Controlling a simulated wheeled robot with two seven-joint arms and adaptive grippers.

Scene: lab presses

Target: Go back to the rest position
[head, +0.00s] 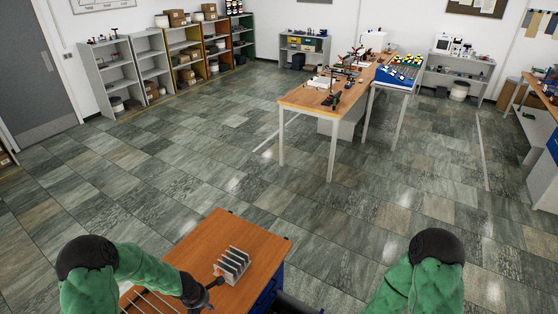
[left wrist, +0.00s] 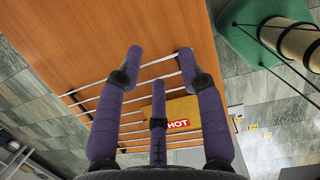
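My left gripper (head: 204,291) is over the wooden table (head: 215,230) at the bottom of the head view. The left wrist view shows its three purple fingers (left wrist: 160,60) spread apart, with nothing held between them. My green left arm (head: 140,265) reaches in from the lower left. My green right arm (head: 425,280) shows at the lower right, but its gripper is not in view.
A grey slotted rack (head: 232,265) stands on the table beside the left gripper. Metal rods (left wrist: 95,109) and a yellow HOT sign (left wrist: 178,124) show behind the fingers in the left wrist view. A workbench (head: 312,97) stands farther off. Open floor (head: 180,165) lies between.

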